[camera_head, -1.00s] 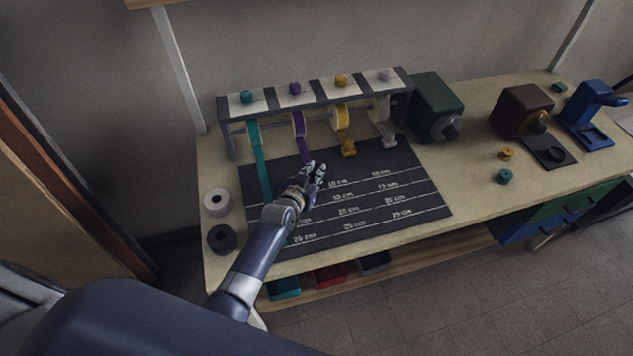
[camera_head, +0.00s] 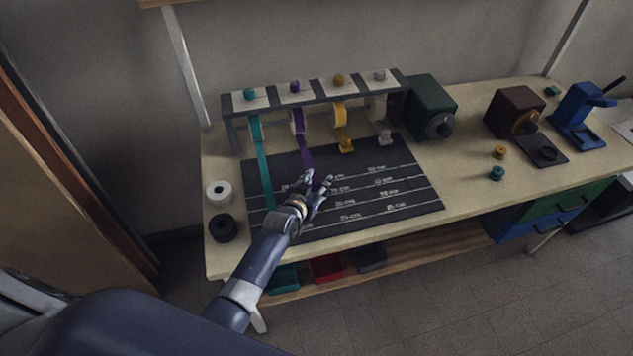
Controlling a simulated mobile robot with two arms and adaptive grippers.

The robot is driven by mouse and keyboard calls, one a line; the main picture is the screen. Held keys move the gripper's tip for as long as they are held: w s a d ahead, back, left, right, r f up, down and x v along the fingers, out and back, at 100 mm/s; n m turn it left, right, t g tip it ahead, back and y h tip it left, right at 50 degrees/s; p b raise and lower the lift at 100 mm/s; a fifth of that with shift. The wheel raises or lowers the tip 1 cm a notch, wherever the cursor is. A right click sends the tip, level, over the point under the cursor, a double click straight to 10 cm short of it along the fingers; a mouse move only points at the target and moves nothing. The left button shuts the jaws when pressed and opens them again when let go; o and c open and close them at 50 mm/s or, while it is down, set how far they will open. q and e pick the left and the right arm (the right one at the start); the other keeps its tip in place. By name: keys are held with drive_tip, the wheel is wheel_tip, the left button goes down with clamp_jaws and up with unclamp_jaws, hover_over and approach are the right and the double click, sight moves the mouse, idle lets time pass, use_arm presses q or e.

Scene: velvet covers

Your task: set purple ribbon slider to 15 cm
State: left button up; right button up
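The purple ribbon (camera_head: 304,152) hangs from its spool in the rack (camera_head: 310,104) and runs down onto the dark measuring board (camera_head: 400,205). Its lower end meets my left gripper (camera_head: 319,182), and the purple slider there is hidden by the fingers. The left gripper is low over the upper middle of the board, among the white cm lines. Its two fingers look somewhat apart, but I cannot tell whether they hold the slider. The cm labels are too blurred to read surely against the ribbon's end. My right gripper is out of view.
The teal ribbon (camera_head: 262,165) runs down left of the purple one, its end near my arm. The yellow slider (camera_head: 346,145) and grey slider (camera_head: 385,137) sit high on the board. A white roll (camera_head: 218,193) and a black roll (camera_head: 222,228) stand at the left edge.

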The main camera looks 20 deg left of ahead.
use_arm(q)
drive_tip(key=shift+s+d+f, duration=0.1)
drive_tip(key=shift+s+f, duration=0.1)
drive_tip(key=shift+f, duration=0.1)
drive_tip(key=v, duration=1.2)
drive_tip(key=shift+w+r, duration=0.2)
drive_tip(key=shift+r, duration=0.15)
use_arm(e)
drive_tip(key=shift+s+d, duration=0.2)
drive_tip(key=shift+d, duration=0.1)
